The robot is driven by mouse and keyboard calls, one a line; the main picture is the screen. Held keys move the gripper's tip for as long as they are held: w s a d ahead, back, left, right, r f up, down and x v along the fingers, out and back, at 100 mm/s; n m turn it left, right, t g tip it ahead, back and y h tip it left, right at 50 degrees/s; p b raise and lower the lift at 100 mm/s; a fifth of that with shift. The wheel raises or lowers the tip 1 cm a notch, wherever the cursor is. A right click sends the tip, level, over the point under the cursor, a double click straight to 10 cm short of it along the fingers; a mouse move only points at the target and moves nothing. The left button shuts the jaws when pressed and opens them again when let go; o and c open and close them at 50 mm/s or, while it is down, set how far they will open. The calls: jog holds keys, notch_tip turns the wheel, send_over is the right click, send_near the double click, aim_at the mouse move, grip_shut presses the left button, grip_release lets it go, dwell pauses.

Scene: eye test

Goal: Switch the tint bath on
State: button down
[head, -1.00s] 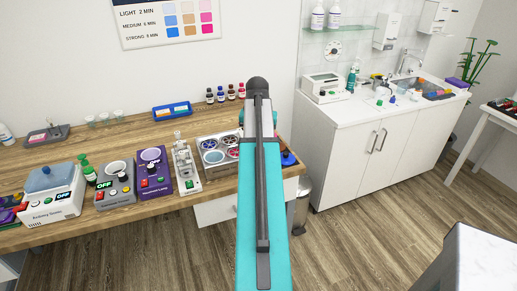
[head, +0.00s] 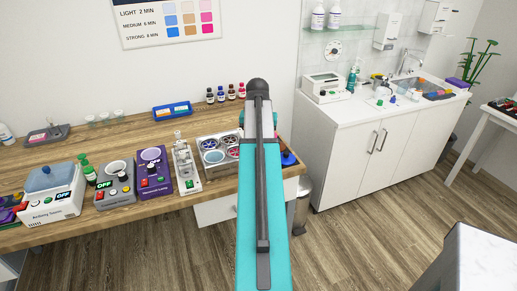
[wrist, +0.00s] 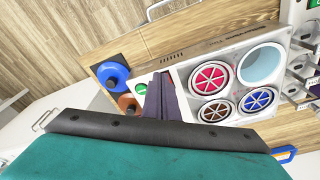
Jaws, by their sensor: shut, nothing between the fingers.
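The tint bath is probably the pale box with four round wells (head: 237,161), on the bench left of my arm. In the head view my arm hides the gripper and the button.
A blue knobbed piece (wrist: 113,72) and a brown one (wrist: 128,103) stand left of the box. The grey and white units read OFF.

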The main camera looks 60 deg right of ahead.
jog(key=shift+f, duration=0.4)
dwell(0.5)
notch_tip(320, 180, up, 7)
jog(key=p, duration=0.4)
jog(key=shift+p, duration=0.35)
dwell(0.5)
dwell(0.5)
